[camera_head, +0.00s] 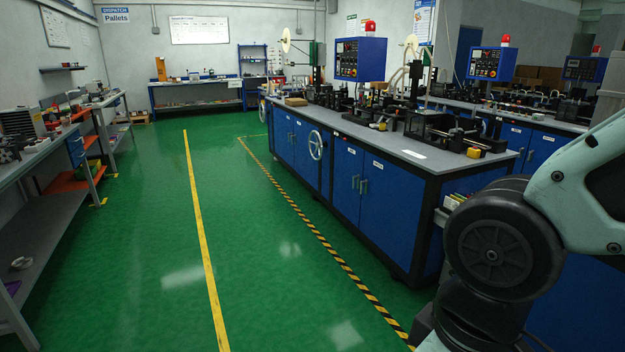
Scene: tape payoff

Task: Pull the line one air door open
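Line one appears to be the long bench (425,162) with a grey top and blue cabinet doors along its left side. A near pair of blue doors, left door (346,178) and right door (388,215), has two small upright handles (359,184) side by side at the middle. Farther along are more blue doors (283,132) beside a white handwheel (316,145). These doors look shut. Small labels on them are too small to read, so I cannot tell which is the air door. My gripper is not in view; only part of my arm shows at the right.
A black-and-yellow striped line (322,236) runs along the floor beside the bench, with a yellow line (199,231) farther left. The green floor (130,230) between is clear. Workbenches (45,148) stand along the left wall. Blue control boxes (360,59) stand above the bench.

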